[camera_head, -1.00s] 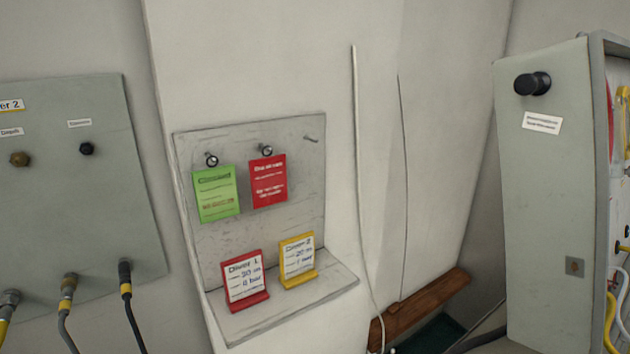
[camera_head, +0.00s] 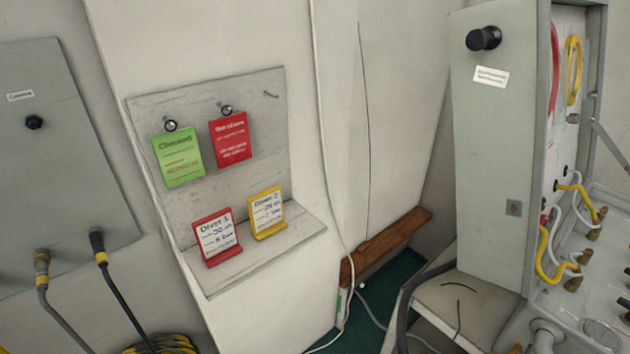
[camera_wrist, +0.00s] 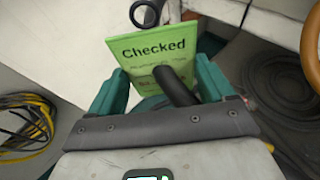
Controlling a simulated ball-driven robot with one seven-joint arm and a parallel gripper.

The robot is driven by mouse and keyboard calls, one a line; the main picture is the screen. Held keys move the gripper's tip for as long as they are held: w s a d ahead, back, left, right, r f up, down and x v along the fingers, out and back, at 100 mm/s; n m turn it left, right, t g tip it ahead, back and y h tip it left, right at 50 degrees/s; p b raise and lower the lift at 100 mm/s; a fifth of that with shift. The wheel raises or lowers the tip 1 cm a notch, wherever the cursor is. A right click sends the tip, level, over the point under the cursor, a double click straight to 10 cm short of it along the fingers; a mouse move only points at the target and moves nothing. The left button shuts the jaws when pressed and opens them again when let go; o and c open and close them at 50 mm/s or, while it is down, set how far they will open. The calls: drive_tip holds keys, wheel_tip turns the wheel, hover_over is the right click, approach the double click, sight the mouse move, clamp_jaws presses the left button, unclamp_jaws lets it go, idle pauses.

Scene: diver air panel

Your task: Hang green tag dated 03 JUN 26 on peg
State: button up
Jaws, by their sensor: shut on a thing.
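My gripper (camera_wrist: 162,66) shows only in the wrist view, with its teal fingers on either side of a green tag (camera_wrist: 150,50). It is shut on this tag, which reads "Checked"; its lower lines and date are not readable, and a dark rod hides part of its face. A metal ring (camera_wrist: 145,12) shows at the tag's top edge. In the head view a grey board (camera_head: 215,190) carries a second green tag (camera_head: 178,158) on the left peg and a red tag (camera_head: 231,140) on the middle peg. The right peg (camera_head: 271,94) is bare.
A red card (camera_head: 216,238) and a yellow card (camera_head: 266,213) stand on the board's lower ledge. A grey panel with hoses (camera_head: 60,170) is at left. An open grey cabinet (camera_head: 500,160) stands at right. A wooden bench (camera_head: 385,245) lies between board and cabinet.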

wheel_tip(320, 180, down, 5)
drive_tip(key=b, duration=0.5)
idle(0.3)
drive_tip(key=shift+w+r, duration=0.1)
